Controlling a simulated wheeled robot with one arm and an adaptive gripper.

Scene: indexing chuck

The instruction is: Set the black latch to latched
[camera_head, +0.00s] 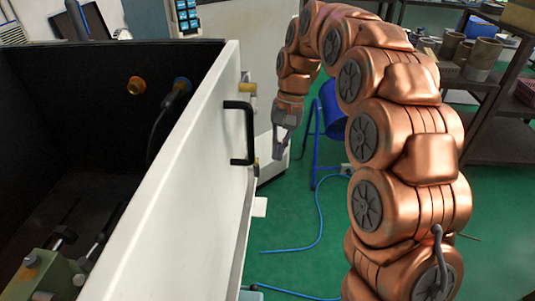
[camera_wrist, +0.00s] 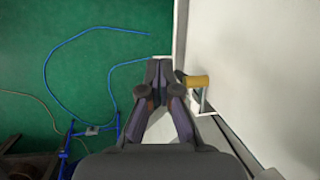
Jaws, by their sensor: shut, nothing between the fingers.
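A black bar-shaped handle (camera_head: 240,132) stands upright on the outer face of a white panel (camera_head: 185,165). I cannot tell whether it is the black latch. Brass-coloured pieces show at the panel's outer side, one above the handle (camera_head: 249,89). In the wrist view a brass cylinder (camera_wrist: 196,82) sticks out from the white panel, with a grey metal bracket below it. My gripper (camera_head: 279,154) is right of the handle, apart from it, pointing down. In the wrist view my gripper (camera_wrist: 159,66) is shut and empty, just left of the brass cylinder; contact is unclear. The latch's state is unclear.
The panel is one wall of an open dark-lined machine box (camera_head: 90,110) at left. A blue stand (camera_head: 328,120) is behind my gripper. Blue hose (camera_head: 318,215) lies on the green floor. Shelves (camera_head: 500,110) with cylindrical parts stand at right.

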